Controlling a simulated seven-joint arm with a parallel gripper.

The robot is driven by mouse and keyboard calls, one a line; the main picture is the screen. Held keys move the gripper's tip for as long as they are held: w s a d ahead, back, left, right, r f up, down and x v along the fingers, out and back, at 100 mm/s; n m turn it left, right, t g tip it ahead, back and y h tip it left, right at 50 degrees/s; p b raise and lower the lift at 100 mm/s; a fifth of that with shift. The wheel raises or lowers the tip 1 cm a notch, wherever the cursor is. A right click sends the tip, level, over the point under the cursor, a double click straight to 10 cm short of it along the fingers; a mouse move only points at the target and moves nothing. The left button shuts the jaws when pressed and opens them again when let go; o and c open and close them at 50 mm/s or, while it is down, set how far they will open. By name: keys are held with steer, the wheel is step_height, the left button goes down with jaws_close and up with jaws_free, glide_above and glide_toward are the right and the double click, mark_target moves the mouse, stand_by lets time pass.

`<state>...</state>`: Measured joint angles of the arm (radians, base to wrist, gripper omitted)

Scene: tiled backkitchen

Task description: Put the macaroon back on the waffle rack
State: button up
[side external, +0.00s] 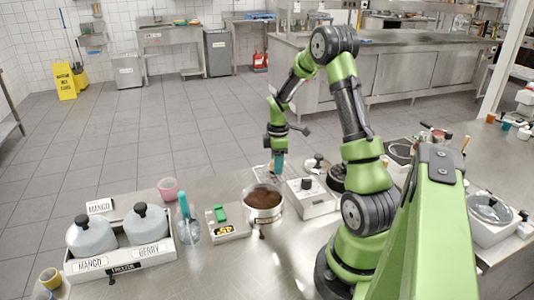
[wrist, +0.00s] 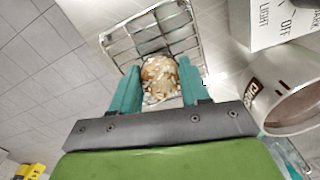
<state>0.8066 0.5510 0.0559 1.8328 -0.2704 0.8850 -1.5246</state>
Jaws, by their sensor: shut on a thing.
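The macaroon (wrist: 160,76), golden brown with pale flakes, sits between the two teal fingers of my gripper (wrist: 156,88) in the wrist view. My gripper is shut on it. The waffle rack (wrist: 122,42), a wire grid with a metal rim, lies beyond and under the macaroon in that view. I cannot tell whether the macaroon touches the wires. In the side view my gripper (side external: 278,166) points down over the rack (side external: 259,170) near the counter's far edge. The macaroon is hidden or too small to make out there.
A metal pot of brown contents (side external: 264,197) stands close in front of the rack. A white box with a dial (side external: 312,203) stands to its right.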

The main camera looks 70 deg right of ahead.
steer(key=shift+f, duration=0.2)
steer(key=o, duration=1)
steer(key=w+a+r+m+t, duration=0.1)
steer(key=a+r, duration=0.2)
steer(key=r, duration=0.5)
steer(key=w+a+r, duration=0.1)
steer(key=a+r, duration=0.2)
steer(key=r, duration=0.5)
steer(key=s+a+r+m+t, duration=0.2)
steer(key=s+a+m, duration=0.1)
steer(key=a, duration=0.5)
steer(key=s+a+r+m+t+y, duration=0.1)
steer(key=s+a+r+m+t, duration=0.1)
steer(key=a, duration=0.7)
steer(key=s+a+r+m+t+y, duration=0.1)
steer(key=s+a+m, duration=0.3)
steer(key=a, duration=0.5)
steer(key=shift+a+r+t, duration=0.1)
steer(key=shift+r+t, duration=0.3)
steer(key=shift+t, duration=0.2)
